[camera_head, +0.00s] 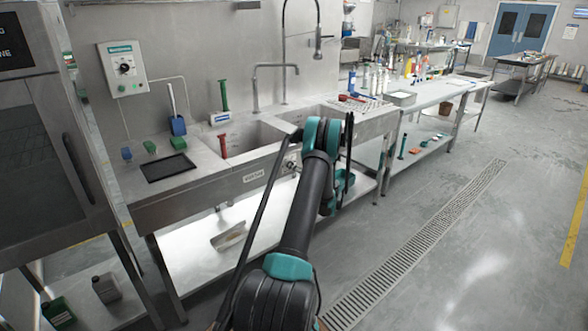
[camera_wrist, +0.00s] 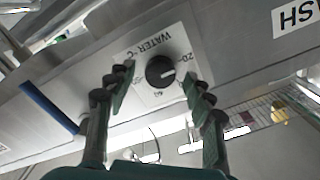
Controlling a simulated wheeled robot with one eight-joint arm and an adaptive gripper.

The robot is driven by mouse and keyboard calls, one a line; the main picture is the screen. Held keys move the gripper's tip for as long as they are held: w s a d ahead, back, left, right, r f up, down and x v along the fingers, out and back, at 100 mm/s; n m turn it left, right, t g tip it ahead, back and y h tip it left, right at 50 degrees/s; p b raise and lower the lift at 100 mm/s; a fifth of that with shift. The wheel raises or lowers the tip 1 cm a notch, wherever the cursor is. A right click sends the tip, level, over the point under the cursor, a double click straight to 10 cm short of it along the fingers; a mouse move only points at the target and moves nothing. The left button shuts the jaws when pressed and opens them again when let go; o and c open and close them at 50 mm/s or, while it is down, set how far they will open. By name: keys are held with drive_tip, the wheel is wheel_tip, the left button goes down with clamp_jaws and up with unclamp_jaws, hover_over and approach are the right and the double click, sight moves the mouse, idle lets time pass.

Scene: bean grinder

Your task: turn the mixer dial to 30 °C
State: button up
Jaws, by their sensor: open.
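The mixer dial (camera_wrist: 160,70) is a round black knob on a white plate marked "WATER °C" (camera_wrist: 155,42), which appears upside down in the wrist view. A short light pointer mark on the knob faces right, on the side where the 20 marking shows. The exact reading is too small to tell. My gripper (camera_wrist: 158,75) is open, with one finger on each side of the dial. Contact with the knob cannot be told. In the head view, the dial (camera_head: 291,163) shows on the sink front beside my arm, and my fingertips are not clearly visible.
The steel sink counter (camera_head: 190,190) extends to both sides, with a faucet (camera_head: 262,80) behind. A blue bar (camera_wrist: 48,107) lies left of the fingers in the wrist view. The floor (camera_head: 450,240) to the right is clear.

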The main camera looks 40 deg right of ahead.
drive_tip(key=c, duration=1.2)
drive_tip(key=shift+o, duration=0.2)
drive_tip(key=shift+m, duration=0.5)
drive_tip(key=m, duration=1)
drive_tip(key=shift+m, duration=0.4)
drive_tip(key=o, duration=1.2)
drive_tip(key=shift+c, duration=0.2)
